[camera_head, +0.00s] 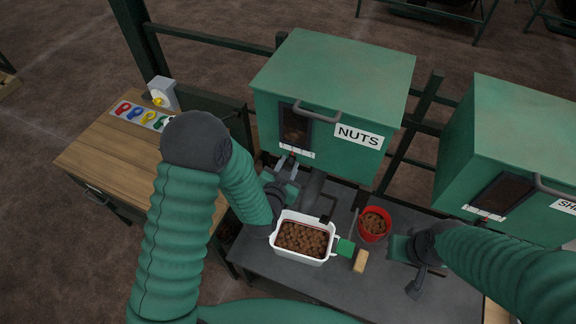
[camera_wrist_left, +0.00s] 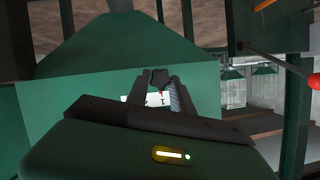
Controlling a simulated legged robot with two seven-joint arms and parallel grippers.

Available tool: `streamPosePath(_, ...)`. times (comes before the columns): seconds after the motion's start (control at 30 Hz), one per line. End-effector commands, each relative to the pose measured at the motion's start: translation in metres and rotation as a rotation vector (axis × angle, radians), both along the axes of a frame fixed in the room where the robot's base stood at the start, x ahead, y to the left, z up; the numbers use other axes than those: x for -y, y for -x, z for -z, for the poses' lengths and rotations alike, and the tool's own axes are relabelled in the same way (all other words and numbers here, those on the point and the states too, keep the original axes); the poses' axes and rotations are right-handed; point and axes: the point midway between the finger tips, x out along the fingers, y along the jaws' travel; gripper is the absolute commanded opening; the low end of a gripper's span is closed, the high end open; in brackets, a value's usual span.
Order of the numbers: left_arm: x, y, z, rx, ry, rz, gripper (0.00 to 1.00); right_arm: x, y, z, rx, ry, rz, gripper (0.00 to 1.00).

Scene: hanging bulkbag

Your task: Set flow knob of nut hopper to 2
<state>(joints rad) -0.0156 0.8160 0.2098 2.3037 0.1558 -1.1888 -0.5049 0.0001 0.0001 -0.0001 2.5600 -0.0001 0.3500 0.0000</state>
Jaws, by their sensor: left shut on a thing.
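The green nut hopper (camera_head: 330,85) stands at the back centre, with a NUTS label (camera_head: 359,136) on its front. My left gripper (camera_head: 287,162) reaches to the lower left of that front, just below a small white scale strip (camera_head: 297,150). In the left wrist view, its fingers (camera_wrist_left: 157,88) are closed around a small dark knob (camera_wrist_left: 159,76), with part of the white scale (camera_wrist_left: 152,99) behind. The knob's setting cannot be read. My right gripper (camera_head: 418,277) is low over the grey table at the right, away from the hopper; its finger opening is unclear.
A white tub (camera_head: 275,241) of brown nuts stands below the hopper on the grey table (camera_head: 262,268). A red bucket (camera_head: 374,224), a green block (camera_head: 345,247) and a tan block (camera_head: 360,261) are beside it. A second green hopper (camera_head: 515,130) stands at right, a wooden table (camera_head: 120,155) at left.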

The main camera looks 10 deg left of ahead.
Motion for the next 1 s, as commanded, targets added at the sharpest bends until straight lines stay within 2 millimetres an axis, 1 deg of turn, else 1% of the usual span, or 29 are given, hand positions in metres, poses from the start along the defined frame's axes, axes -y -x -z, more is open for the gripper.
streamPosePath(0.03, 0.0, 0.003, 0.006, -0.016, -0.001, 0.002, 0.0, 0.0, 0.0, 0.001, 0.0, 0.0, 0.0, 0.0)
streamPosePath(0.7, 0.001, 0.004, 0.007, -0.019, -0.001, 0.003, 0.0, 0.0, 0.0, 0.001, 0.0, 0.0, 0.0, 0.0)
streamPosePath(0.77, 0.007, 0.005, 0.009, -0.018, -0.002, 0.005, 0.0, 0.0, 0.0, 0.005, 0.0, 0.0, 0.0, 0.0)
streamPosePath(0.9, 0.025, 0.009, 0.01, -0.019, -0.001, 0.006, 0.0, 0.0, 0.0, 0.012, 0.0, 0.0, 0.0, 0.0)
streamPosePath(1.0, 0.03, 0.01, 0.008, -0.02, -0.001, 0.004, 0.0, 0.0, 0.0, 0.012, 0.0, 0.0, 0.0, 0.0)
